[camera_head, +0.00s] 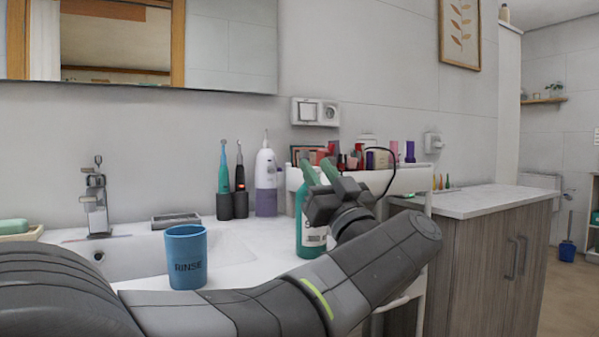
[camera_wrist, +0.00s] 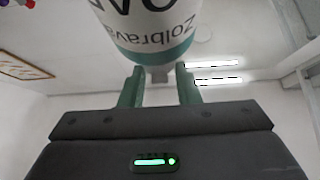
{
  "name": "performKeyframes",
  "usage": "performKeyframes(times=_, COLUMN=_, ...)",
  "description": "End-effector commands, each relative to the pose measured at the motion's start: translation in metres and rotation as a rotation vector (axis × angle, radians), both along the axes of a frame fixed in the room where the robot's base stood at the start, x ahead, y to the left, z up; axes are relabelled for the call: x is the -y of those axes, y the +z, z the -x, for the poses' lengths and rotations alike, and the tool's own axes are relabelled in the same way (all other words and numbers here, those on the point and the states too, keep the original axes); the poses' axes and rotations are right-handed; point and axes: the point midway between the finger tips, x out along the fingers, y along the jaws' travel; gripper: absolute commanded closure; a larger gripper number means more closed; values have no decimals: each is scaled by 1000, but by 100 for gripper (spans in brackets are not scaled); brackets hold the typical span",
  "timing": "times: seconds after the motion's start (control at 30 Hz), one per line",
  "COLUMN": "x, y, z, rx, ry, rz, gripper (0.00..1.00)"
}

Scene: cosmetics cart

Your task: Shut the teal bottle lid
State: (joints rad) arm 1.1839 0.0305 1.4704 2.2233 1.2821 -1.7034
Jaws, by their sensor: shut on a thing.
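The teal bottle (camera_head: 308,240) stands upright on the white counter, with a white label facing me. My gripper (camera_head: 320,169) is at its top, with its two green fingers on either side of the lid. In the wrist view the bottle (camera_wrist: 150,25) shows inverted, white with a teal band. My gripper is shut on the lid. My wrist hides part of the bottle in the head view, and I cannot tell how far the lid is closed.
A blue RINSE cup (camera_head: 186,262) stands to the left by the sink (camera_head: 130,257). Two electric toothbrushes (camera_head: 232,203) and a white-purple bottle (camera_head: 266,185) stand behind. Several small cosmetics (camera_head: 395,153) line the white cart shelf (camera_head: 405,181) at right.

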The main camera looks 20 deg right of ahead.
Motion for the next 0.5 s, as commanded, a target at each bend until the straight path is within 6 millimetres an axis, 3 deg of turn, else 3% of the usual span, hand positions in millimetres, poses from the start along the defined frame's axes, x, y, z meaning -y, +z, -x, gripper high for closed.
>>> performKeyframes(times=0.03, x=1, y=-4, z=-1, rx=-7, ry=-1, rz=-4, gripper=94)
performKeyframes(times=0.07, x=1, y=-4, z=-1, rx=-6, ry=-1, rz=-4, gripper=65)
performKeyframes(times=0.13, x=1, y=-3, z=-1, rx=-5, ry=0, rz=-3, gripper=51)
performKeyframes(times=0.5, x=1, y=-3, z=2, rx=-3, ry=-1, rz=-2, gripper=49)
